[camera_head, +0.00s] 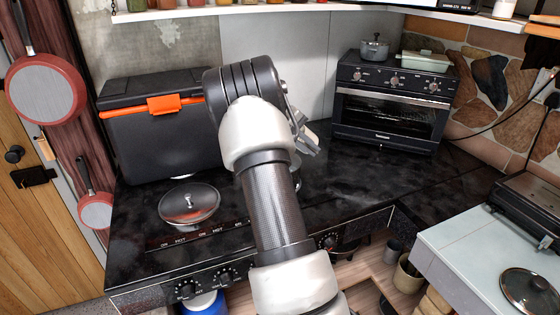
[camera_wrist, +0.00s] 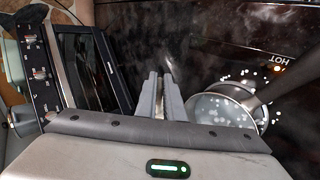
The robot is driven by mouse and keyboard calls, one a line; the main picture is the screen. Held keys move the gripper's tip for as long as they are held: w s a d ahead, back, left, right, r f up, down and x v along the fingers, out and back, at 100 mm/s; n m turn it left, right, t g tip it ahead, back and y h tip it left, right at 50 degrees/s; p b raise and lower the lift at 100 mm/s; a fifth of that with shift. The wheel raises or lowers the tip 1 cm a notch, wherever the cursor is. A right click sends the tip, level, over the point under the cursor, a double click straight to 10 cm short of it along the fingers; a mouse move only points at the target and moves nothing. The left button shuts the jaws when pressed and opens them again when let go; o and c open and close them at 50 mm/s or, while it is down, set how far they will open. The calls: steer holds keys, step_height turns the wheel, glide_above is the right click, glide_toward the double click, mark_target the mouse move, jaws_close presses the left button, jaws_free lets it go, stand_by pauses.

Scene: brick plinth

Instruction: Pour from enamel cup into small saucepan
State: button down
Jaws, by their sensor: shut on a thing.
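My gripper (camera_wrist: 163,92) points down over the dark hob in the wrist view, its two grey fingers close together. In the head view my gripper (camera_head: 308,142) is beyond my arm, left of the oven. Just right of the fingers in the wrist view is a pale grey round vessel, seemingly the enamel cup (camera_wrist: 218,112). It overlaps the rim of the small saucepan (camera_wrist: 262,112), whose dark handle runs to the upper right. Small white dots show in and around these rims. My arm hides most of both in the head view; the grip point is unclear.
A lidded pan (camera_head: 189,204) sits on the hob's left. A black cool box (camera_head: 160,128) stands behind it. A toaster oven (camera_head: 390,103), with a lidded pot (camera_head: 375,47) on top, stands at the back right. The black counter (camera_head: 375,168) before the oven is clear.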

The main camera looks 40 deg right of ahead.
steer(key=shift+w+a+f+g+h+b, duration=0.15)
steer(key=shift+f+h+b, duration=0.3)
steer(key=shift+b, duration=0.8)
steer(key=shift+s+a+f+g+h+b, duration=0.1)
steer(key=shift+f+h+b, duration=0.15)
steer(key=shift+h+b, duration=0.7)
steer(key=shift+w+a+f+g+h+b, duration=0.1)
steer(key=shift+f+g+h+b, duration=0.2)
steer(key=shift+b, duration=1.25)
steer(key=shift+a+r+h+b, duration=0.25)
steer(key=shift+h+b, duration=0.55)
steer(key=shift+b, duration=0.35)
steer(key=shift+w+a+r+g+h+b, duration=0.1)
steer(key=shift+w+a+g+h+b, duration=0.05)
steer(key=shift+a+h+b, duration=0.35)
steer(key=shift+w+a+r+g+h+b, duration=0.1)
steer(key=shift+a+h+b, duration=0.3)
steer(key=shift+a+b, duration=0.15)
steer(key=shift+a+h+b, duration=0.2)
steer(key=shift+h+b, duration=0.6)
steer(key=shift+b, duration=0.65)
steer(key=shift+w+a+r+g+h+b, duration=0.1)
steer(key=shift+a+r+g+h+b, duration=0.2)
steer(key=shift+r+h+b, duration=0.45)
steer(key=shift+w+a+r+g+h+b, duration=0.1)
steer(key=shift+a+r+g+h+b, duration=0.15)
steer(key=shift+r+h+b, duration=0.5)
